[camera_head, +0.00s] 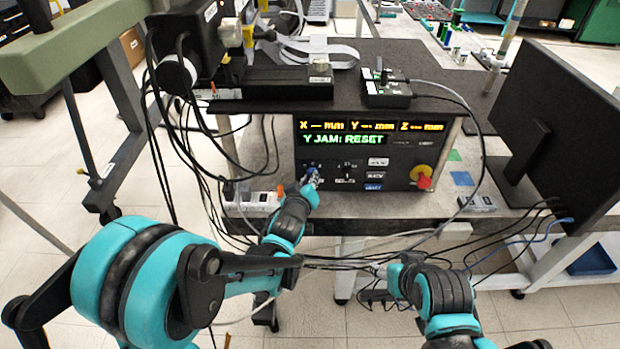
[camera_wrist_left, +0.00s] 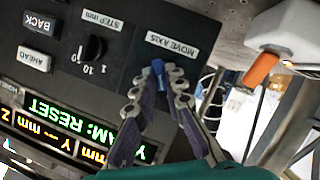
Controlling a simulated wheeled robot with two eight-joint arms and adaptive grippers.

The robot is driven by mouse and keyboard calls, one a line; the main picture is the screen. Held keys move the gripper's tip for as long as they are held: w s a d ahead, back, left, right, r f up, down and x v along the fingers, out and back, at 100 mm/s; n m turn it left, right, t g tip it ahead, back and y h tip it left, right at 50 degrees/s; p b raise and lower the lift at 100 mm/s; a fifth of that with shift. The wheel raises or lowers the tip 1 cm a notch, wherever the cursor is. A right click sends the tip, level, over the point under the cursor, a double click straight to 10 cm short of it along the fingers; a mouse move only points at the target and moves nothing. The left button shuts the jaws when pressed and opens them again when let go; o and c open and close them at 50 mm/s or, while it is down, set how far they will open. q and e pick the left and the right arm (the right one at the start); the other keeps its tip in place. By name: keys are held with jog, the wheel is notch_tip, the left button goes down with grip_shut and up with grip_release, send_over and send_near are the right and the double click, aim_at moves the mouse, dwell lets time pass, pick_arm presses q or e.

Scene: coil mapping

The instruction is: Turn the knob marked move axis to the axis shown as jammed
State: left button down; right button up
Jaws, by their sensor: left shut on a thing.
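The black control panel (camera_head: 400,160) stands on the bench, and its lit display (camera_head: 345,139) reads "Y JAM: RESET" in green. In the left wrist view the panel is upside down. There the blue knob (camera_wrist_left: 158,68) sits beside the white label "MOVE AXIS" (camera_wrist_left: 172,43). My left gripper (camera_head: 310,178) is at the panel's lower left, its fingers (camera_wrist_left: 158,78) shut around the blue knob. The fingers hide the marks around the knob, so its setting cannot be read. My right gripper (camera_head: 380,270) is low in front of the bench, away from the panel; its fingers are unclear.
A "STEP mm" knob (camera_wrist_left: 95,47) and BACK (camera_wrist_left: 40,25) and AHEAD (camera_wrist_left: 33,62) buttons are close to the held knob. A red stop button (camera_head: 424,180) is at the panel's right. Loose cables hang left of the panel. A monitor (camera_head: 555,130) stands at right.

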pick_arm(q)
jog(key=m+y, duration=0.2)
jog(key=m, duration=0.2)
jog(key=shift+w+d+r+y, duration=0.1)
jog(key=shift+d+y, duration=0.2)
jog(key=shift+y, duration=0.1)
dwell(0.4)
jog(key=c, duration=1.6)
grip_release()
jog(key=v, duration=1.1)
jog(key=shift+s+r, duration=0.25)
jog(key=shift+s, duration=0.1)
